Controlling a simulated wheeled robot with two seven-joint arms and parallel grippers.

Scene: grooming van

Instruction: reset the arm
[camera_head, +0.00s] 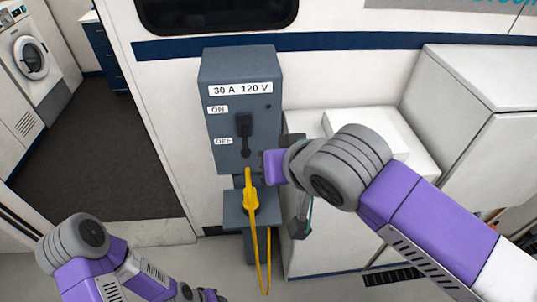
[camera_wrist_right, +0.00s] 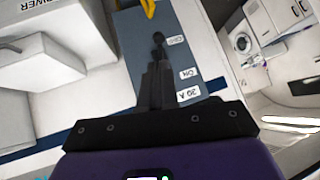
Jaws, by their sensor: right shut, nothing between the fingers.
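A grey power box (camera_head: 225,72) labelled "30 A 120 V" stands against the van wall. Its black lever (camera_head: 244,128) points down, with its handle beside the OFF label; the lever also shows in the right wrist view (camera_wrist_right: 158,42). My right gripper (camera_wrist_right: 157,84) has its black fingers shut and empty, over the box face and in line with the lever in that view. I cannot tell whether they touch it. In the head view its purple body is just right of the box's lower part. My left arm (camera_head: 80,238) is low at bottom left; its fingers are not clear.
A yellow plug and cord (camera_head: 251,195) hang from the box's lower front, close to my right gripper. White cabinets (camera_head: 445,90) stand on the right, with a grey-teal tool (camera_head: 300,218) near them. An open doorway with dark floor (camera_head: 95,150) and a washing machine (camera_head: 32,60) is at left.

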